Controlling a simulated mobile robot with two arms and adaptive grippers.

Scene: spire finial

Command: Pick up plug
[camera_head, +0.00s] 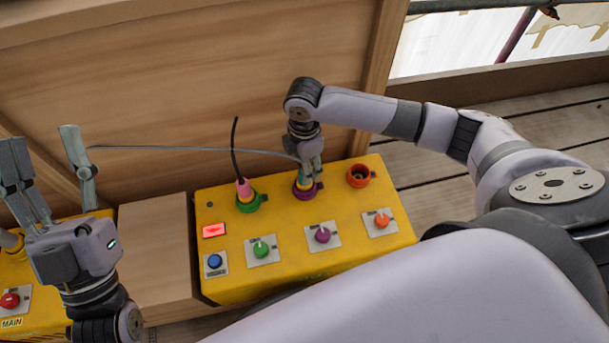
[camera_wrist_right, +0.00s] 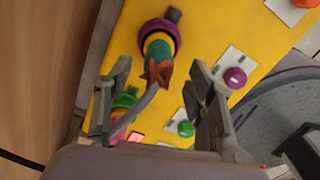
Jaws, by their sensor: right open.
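A plug with a yellow and teal body and an orange-brown end (camera_wrist_right: 158,62) sits in the purple socket (camera_wrist_right: 172,22) in the right wrist view. In the head view this plug (camera_head: 304,183) stands in the purple socket (camera_head: 305,194), partly hidden by my right gripper (camera_head: 312,168). My right gripper (camera_wrist_right: 157,70) is open, its fingers on either side of the plug's cable end. A pink plug (camera_head: 243,189) stands in the green socket (camera_head: 248,203). My left gripper (camera_head: 45,160) is open and empty at the left, away from the plugs.
The yellow box (camera_head: 330,270) also has an empty orange socket (camera_head: 359,176), several knobs and a red light (camera_head: 214,230). A grey cable (camera_head: 200,150) runs left from the held-level plug. A black cable (camera_head: 235,145) rises from the pink plug. A wooden wall (camera_head: 190,80) stands behind.

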